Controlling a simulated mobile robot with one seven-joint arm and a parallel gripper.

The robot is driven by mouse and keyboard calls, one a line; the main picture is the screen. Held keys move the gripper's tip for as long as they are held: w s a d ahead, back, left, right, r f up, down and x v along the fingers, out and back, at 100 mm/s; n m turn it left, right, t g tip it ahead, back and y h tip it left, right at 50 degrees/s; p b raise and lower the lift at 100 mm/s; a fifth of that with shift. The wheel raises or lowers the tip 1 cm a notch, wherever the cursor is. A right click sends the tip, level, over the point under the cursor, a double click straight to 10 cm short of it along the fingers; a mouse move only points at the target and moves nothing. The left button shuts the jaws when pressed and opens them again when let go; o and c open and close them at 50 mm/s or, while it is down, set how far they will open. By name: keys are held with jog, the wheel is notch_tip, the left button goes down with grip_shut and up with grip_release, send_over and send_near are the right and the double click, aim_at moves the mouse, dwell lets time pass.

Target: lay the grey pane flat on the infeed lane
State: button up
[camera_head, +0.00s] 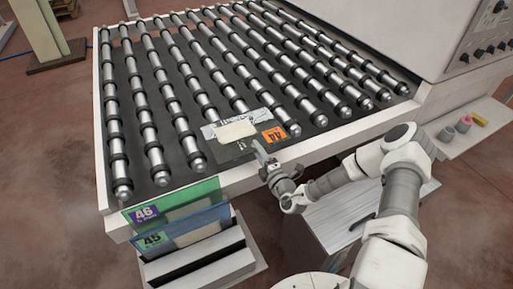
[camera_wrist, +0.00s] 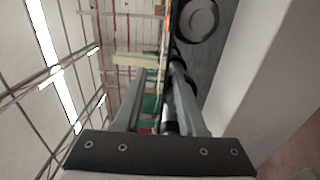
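The grey pane (camera_head: 232,154), with an orange label and a pale patch, lies on the front rollers of the infeed lane (camera_head: 108,112). It looks flat, its near side by the lane's front edge. My gripper (camera_head: 264,158) is at this near side. In the wrist view, the pane (camera_wrist: 166,42) shows edge-on as a thin strip with some orange, between the two fingers of my gripper (camera_wrist: 158,72). The fingers stand apart, with a visible gap beside the strip. Whether either finger touches the pane is hard to tell.
A green pane (camera_head: 185,200) marked 46 and a blue pane (camera_head: 190,228) marked 45 stand in a rack (camera_head: 205,262) before the lane. A grey cabinet (camera_head: 325,225) stands below my arm. The machine housing (camera_head: 400,30) rises at right. Rollers behind the pane are bare.

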jog(key=shift+p+v, duration=0.85)
jog(key=shift+v, duration=1.95)
